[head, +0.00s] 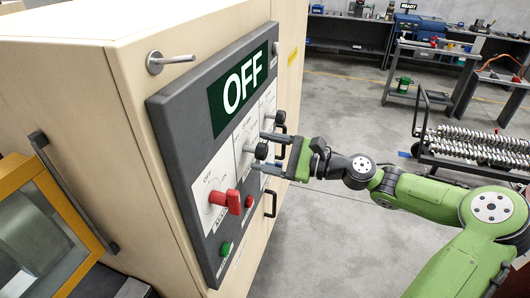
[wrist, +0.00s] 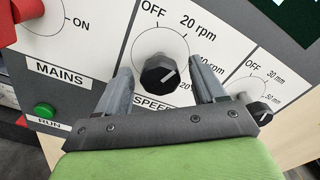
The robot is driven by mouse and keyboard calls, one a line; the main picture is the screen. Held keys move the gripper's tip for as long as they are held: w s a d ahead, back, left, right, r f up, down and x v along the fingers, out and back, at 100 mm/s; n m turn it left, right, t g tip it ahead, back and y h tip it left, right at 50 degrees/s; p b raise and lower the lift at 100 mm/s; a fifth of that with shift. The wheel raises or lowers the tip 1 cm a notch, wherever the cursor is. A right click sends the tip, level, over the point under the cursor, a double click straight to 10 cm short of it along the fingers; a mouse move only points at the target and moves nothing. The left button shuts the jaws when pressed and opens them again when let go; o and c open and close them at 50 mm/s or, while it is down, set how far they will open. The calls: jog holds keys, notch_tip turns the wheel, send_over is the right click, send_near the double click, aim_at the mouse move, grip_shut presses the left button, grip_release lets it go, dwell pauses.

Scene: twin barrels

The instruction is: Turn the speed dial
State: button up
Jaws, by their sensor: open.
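The speed dial (wrist: 158,72) is a black faceted knob on a white plate, labelled "OFF", "20 rpm" and another mark partly hidden by a finger. A pale line on the knob points up and right. In the head view the dial (head: 261,151) sits in the middle of the panel. My green gripper (head: 259,152) is open and faces the panel. In the wrist view its fingers (wrist: 160,68) stand one on each side of the knob, with gaps visible. The word "SPEED" below is partly covered by the gripper.
A red mains switch (head: 225,200) juts out left of the dial, with a green run button (head: 225,249) below. Another black knob (wrist: 259,110) is close to the right finger. The screen (head: 240,88) reads "OFF". A yellow-framed door (head: 40,215) stands at left.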

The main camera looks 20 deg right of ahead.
jog(key=shift+w+a, duration=0.15)
jog(key=shift+a, duration=0.1)
jog(key=shift+c, duration=0.3)
jog(key=c, duration=1)
jog(key=shift+n, duration=0.7)
jog(key=n, duration=0.3)
jog(key=shift+n, duration=0.4)
jog(key=shift+f+n+b, duration=0.1)
jog(key=shift+n+b, duration=0.3)
jog(key=shift+n, duration=1.9)
